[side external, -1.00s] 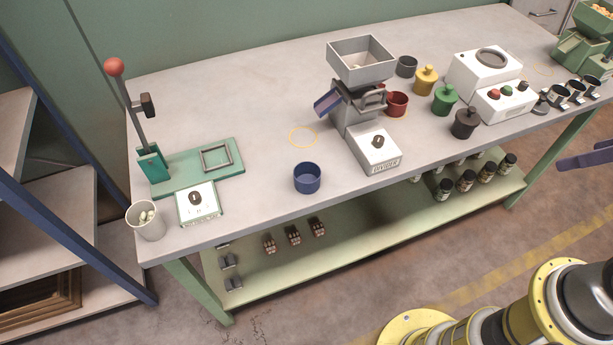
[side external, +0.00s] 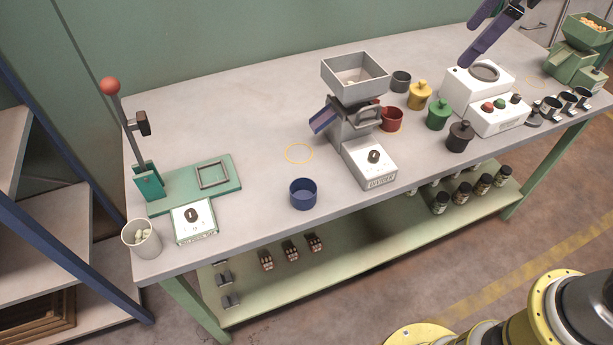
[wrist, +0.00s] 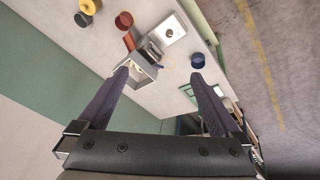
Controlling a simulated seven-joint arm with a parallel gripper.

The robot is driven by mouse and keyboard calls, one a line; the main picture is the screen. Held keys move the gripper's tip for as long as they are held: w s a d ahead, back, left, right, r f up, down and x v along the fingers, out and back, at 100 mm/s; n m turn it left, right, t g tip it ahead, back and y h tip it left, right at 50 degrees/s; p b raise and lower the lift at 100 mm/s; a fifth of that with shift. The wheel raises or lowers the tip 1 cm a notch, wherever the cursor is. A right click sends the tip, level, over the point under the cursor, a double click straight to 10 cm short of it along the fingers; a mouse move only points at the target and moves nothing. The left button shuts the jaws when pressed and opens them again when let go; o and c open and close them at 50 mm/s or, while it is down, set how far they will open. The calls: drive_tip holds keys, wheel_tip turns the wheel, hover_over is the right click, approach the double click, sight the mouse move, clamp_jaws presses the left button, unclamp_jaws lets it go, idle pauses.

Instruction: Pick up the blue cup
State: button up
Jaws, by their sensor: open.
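The blue cup (side external: 303,194) stands upright on the table near its front edge, left of the white divider base; it looks empty. In the wrist view the blue cup (wrist: 198,61) is just beyond the tip of the right finger. My gripper (wrist: 160,80) is open, with two long purple fingers spread apart and nothing between them. In the side view my gripper (side external: 487,35) is at the upper right, above the white machine and well to the right of the cup.
The grey hopper (side external: 355,78) on the divider (side external: 369,162) stands right of the cup. A red cup (side external: 390,118), yellow (side external: 420,95), green (side external: 438,114) and black (side external: 460,136) lidded pots stand further right. A green press (side external: 195,183) and beige cup (side external: 141,238) are left.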

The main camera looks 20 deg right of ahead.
drive_tip(key=w+a+f+n+g, duration=0.1)
drive_tip(key=w+a+f+n, duration=0.15)
drive_tip(key=w+a, duration=0.35)
drive_tip(key=n+g+h, duration=0.1)
drive_tip(key=n+g, duration=0.2)
hover_over(303, 191)
drive_tip(key=s, duration=0.2)
wheel_tip(303, 191, down, 21)
drive_tip(key=f, duration=1.2)
drive_tip(key=shift+s+a+f, duration=0.1)
drive_tip(key=shift+a+f, duration=0.3)
drive_tip(key=c, duration=1.3)
drive_tip(key=shift+r, duration=0.1)
